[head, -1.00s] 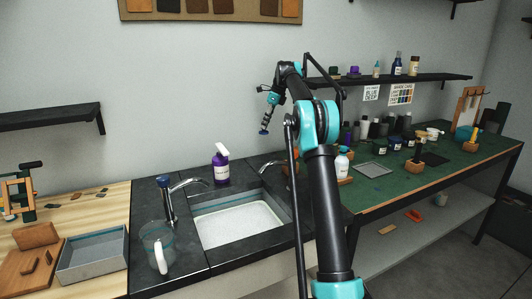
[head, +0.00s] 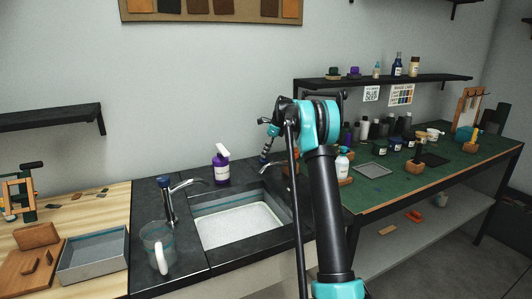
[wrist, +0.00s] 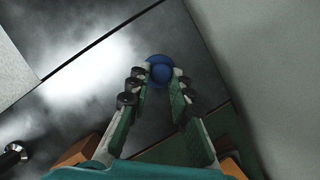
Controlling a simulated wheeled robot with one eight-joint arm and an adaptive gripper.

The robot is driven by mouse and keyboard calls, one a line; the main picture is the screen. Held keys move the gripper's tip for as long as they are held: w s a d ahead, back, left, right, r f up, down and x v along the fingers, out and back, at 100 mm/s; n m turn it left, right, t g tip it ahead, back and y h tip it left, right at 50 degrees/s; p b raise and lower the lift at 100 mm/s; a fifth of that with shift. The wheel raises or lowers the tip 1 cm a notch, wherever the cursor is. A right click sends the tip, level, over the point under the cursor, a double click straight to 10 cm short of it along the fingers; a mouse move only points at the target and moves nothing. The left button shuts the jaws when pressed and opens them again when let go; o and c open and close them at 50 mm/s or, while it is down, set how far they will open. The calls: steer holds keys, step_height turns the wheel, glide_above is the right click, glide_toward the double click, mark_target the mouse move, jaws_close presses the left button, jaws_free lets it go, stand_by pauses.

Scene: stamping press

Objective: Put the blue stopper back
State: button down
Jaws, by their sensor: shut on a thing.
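The blue stopper (wrist: 159,69) is round and sits between the fingertips of my gripper (wrist: 163,80) in the wrist view. My gripper is shut on it and holds it over a dark counter surface; its height above that surface is hard to judge. In the head view my gripper (head: 265,157) hangs down behind the right rear part of the sink, partly behind my arm. The stopper is too small there to make out clearly.
The sink (head: 205,238) lies left of my arm, with a purple spray bottle (head: 221,170) behind it. A blue-handled tap (head: 167,187) and a clear jug (head: 154,240) stand left. The green workbench (head: 373,194) at right holds several bottles and jars.

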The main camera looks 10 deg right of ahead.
steer(key=c, duration=1.4)
jaws_free()
steer(key=shift+o, duration=0.2)
steer(key=v, duration=1.2)
steer(key=shift+d, duration=0.1)
